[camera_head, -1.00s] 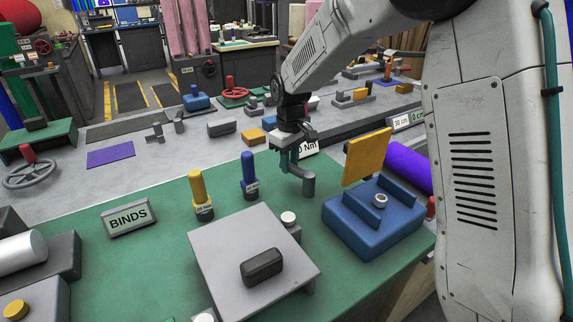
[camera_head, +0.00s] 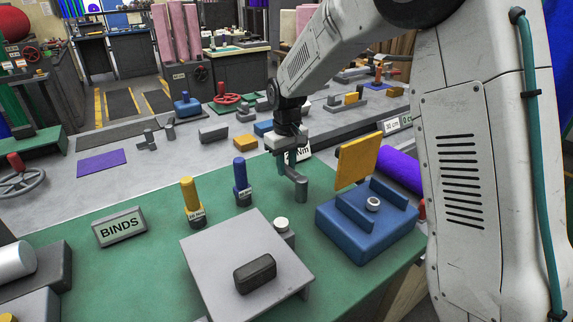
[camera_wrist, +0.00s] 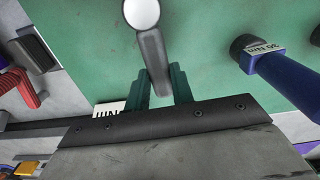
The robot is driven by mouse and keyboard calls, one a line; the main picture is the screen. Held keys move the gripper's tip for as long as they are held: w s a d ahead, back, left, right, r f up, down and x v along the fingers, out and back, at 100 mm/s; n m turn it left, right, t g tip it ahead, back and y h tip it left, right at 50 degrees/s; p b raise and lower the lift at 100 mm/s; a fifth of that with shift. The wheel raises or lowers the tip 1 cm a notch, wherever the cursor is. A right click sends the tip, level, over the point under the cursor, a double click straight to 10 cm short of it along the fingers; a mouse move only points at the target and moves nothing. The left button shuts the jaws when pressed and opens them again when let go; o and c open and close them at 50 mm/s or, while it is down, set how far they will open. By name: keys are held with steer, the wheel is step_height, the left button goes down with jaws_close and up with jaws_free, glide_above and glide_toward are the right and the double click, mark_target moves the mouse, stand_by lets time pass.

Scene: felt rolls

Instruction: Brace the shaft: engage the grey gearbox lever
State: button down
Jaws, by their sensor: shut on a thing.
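My gripper (camera_head: 286,165) is at the back of the green bench top, its teal fingers pointing down. In the wrist view, the fingers (camera_wrist: 163,86) are shut on the flat bar of a grey lever (camera_wrist: 153,58). In the wrist view that end is a pale round cap. A white tag ending in "Nm" (camera_head: 297,156) is partly hidden behind my gripper.
A yellow handle (camera_head: 191,195) and a blue handle (camera_head: 240,176) stand left of my gripper. A blue block (camera_head: 368,238) with an upright yellow plate (camera_head: 357,158) is to the right.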

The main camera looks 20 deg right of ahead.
steer(key=c, duration=1.2)
jaws_free()
steer(key=shift+r, duration=3.95)
